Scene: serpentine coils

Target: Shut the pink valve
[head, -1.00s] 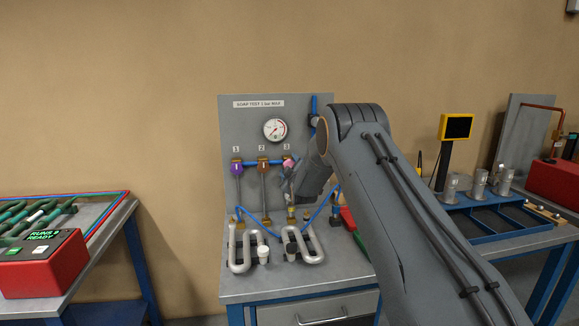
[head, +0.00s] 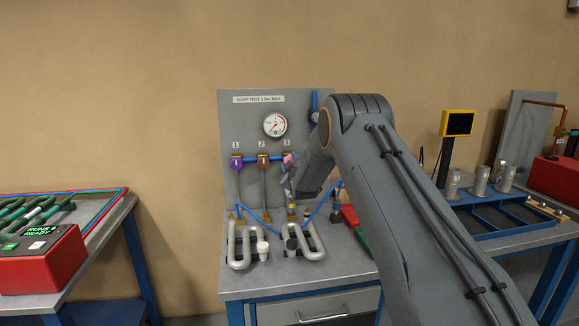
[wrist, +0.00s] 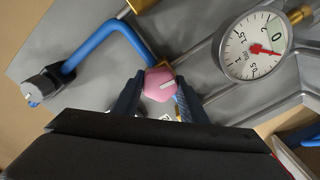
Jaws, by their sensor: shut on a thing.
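The pink valve (head: 288,158) is a knob under the label 3 on the grey test panel (head: 240,115). In the wrist view the knob (wrist: 160,84) shows as a faceted pink shape with a pale mark on its face. My gripper (wrist: 158,92) is shut on it, one dark finger at each side. In the head view my gripper (head: 289,173) is small and partly hidden by my wrist. The valve's body behind the knob is mostly hidden.
A pressure gauge (head: 275,125) is above. Metal U-shaped coils (head: 240,250) stand on the bench below.

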